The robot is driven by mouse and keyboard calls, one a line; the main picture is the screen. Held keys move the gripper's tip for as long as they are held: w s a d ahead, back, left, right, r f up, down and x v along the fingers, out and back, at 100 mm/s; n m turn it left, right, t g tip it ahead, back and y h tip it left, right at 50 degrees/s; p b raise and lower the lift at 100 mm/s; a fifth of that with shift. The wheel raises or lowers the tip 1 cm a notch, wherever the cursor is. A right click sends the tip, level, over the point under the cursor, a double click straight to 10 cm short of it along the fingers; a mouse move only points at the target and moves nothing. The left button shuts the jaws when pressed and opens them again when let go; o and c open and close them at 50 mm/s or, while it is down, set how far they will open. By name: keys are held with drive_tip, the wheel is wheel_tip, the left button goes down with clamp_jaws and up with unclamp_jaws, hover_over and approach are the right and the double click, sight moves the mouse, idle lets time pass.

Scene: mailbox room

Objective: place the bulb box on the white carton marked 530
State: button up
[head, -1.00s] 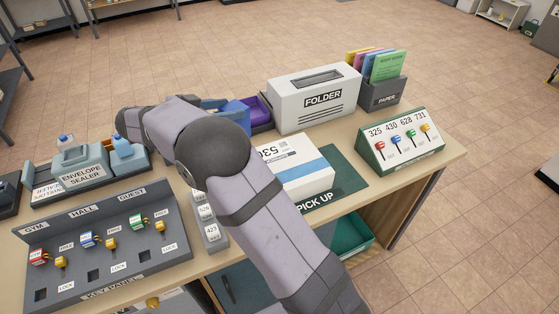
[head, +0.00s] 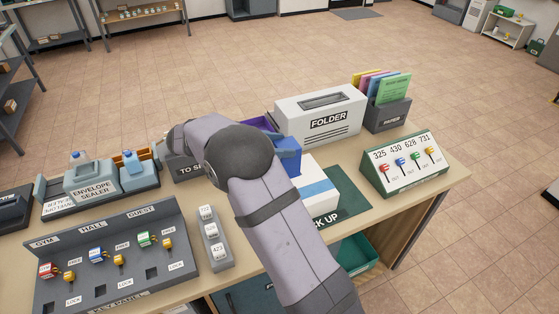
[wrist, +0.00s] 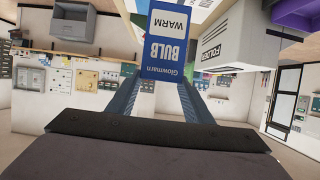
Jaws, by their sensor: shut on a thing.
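The blue bulb box (wrist: 165,50), with a white WARM panel, is between the two fingers of my gripper (wrist: 160,82) in the wrist view. The gripper is shut on it. In the head view the blue bulb box (head: 288,153) shows just right of my arm's dark joint, over the back part of the white carton. My arm hides the gripper there. The white carton (head: 313,184), with a blue stripe, lies on the green PICK UP mat (head: 350,197). My arm covers its left part and its number. I cannot tell whether box and carton touch.
The white FOLDER box (head: 320,118) stands close behind the carton. A purple tray (head: 255,123) is partly hidden behind my arm. The key rack (head: 403,163) stands right, the grey number stand (head: 212,243) left of my arm, and the paper holder (head: 388,117) back right.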

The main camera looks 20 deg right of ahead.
drive_tip(key=shift+f+p, duration=0.7)
drive_tip(key=shift+f, duration=2.1)
drive_tip(key=o, duration=1.4)
drive_tip(key=shift+f, duration=0.1)
drive_tip(key=shift+a+r, duration=0.1)
drive_tip(key=shift+r, duration=0.1)
drive_tip(key=shift+b+v, duration=2.25)
drive_tip(key=shift+v, duration=3.7)
